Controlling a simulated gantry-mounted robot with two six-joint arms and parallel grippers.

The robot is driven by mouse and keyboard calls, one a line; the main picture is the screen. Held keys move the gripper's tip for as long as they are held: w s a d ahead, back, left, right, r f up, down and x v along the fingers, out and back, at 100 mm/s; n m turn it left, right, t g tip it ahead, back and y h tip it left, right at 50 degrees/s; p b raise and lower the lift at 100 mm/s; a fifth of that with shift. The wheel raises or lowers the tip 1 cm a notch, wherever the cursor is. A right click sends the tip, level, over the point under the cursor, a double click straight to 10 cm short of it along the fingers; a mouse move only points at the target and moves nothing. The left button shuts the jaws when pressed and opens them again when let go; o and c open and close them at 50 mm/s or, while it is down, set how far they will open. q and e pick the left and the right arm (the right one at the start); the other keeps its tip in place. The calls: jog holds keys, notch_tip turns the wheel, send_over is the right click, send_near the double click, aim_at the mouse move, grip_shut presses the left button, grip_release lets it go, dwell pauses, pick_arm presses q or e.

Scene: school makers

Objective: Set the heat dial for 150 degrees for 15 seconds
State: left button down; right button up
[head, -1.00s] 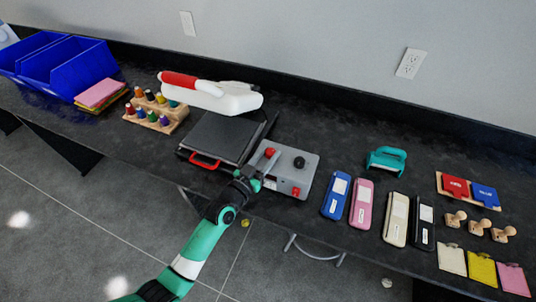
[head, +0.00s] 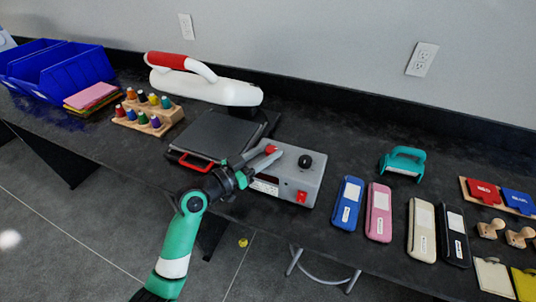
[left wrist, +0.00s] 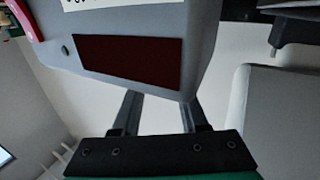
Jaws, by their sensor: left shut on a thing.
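The grey control box (head: 292,178) has a red knob (head: 270,149) at its left, a black dial (head: 305,161) at upper right and a red switch (head: 301,197) at lower right. My left gripper (head: 272,154) reaches over the box's left part, its jaws closed around the red knob; the fingers partly cover it. The black dial is untouched. In the left wrist view, the dark red display panel (left wrist: 128,63) is on the box's front face, and the gripper's fingertips are hidden behind the box edge. I cannot read any number. My right gripper is out of view.
The heat press (head: 212,135) with its red-gripped handle stands left of the box. Blue, pink, cream and black cases (head: 378,212) lie to the right. A teal tool (head: 402,162) lies behind them. Thread spools (head: 150,114) and blue bins (head: 60,70) are at the far left.

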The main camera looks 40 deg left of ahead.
pick_arm(q)
jog(key=shift+c, duration=2.2)
grip_release()
jog(key=s+p, duration=0.2)
jog(key=s, duration=0.9)
jog(key=shift+s+a, duration=0.3)
jog(key=shift+s, duration=0.05)
